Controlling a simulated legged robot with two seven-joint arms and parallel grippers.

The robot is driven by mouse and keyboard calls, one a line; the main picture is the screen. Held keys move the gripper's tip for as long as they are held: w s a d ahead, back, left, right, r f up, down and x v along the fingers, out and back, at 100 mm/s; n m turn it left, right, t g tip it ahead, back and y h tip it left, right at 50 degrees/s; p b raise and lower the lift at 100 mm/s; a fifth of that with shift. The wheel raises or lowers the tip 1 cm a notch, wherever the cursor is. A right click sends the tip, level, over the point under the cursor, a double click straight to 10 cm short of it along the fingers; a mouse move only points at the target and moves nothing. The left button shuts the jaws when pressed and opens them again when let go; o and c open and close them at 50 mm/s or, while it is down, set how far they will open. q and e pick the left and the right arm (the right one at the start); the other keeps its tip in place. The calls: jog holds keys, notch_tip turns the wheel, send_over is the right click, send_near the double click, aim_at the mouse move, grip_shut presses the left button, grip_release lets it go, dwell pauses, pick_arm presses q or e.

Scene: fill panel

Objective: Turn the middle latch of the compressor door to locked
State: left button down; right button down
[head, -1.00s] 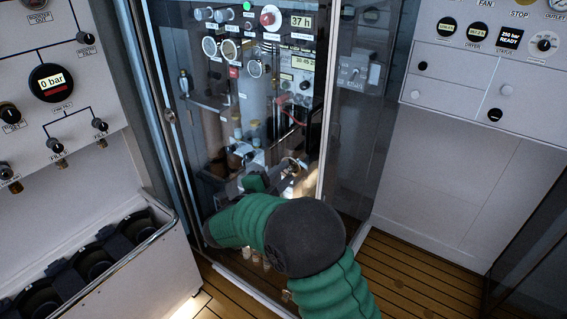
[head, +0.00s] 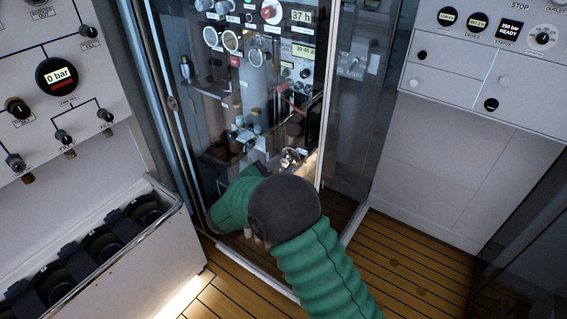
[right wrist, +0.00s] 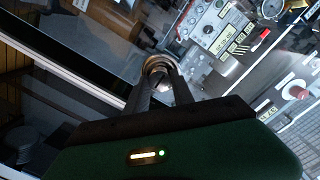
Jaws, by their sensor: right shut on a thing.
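The compressor door is a tall glass door with a pale frame strip (head: 331,75) on its right side. A small round metal latch (head: 291,155) shows low by that strip, just above my dark arm joint. In the right wrist view the latch (right wrist: 160,64) sits between my fingertips. My right gripper (head: 283,161) is mostly hidden behind my green-sleeved arm in the head view. In the right wrist view the right gripper (right wrist: 158,84) is shut on the latch. I cannot tell the latch's exact angle. My left gripper is not in view.
Behind the glass are compressor gauges (head: 230,41) and pipes. A white bin with a metal rail (head: 150,243) stands at the lower left. A control panel (head: 50,110) is on the left wall and another (head: 470,62) on the right. Plank floor (head: 395,265) is clear at the lower right.

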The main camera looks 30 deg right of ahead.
jog(key=shift+a+f, duration=0.1)
jog(key=shift+f, duration=0.1)
jog(key=c, duration=1.3)
grip_release()
jog(key=shift+w, duration=0.1)
jog(key=shift+o, duration=1)
jog(key=shift+w, duration=0.1)
jog(key=shift+r, duration=0.1)
jog(key=v, duration=1.6)
jog(key=shift+s+a, duration=0.25)
jog(key=shift+a, duration=0.1)
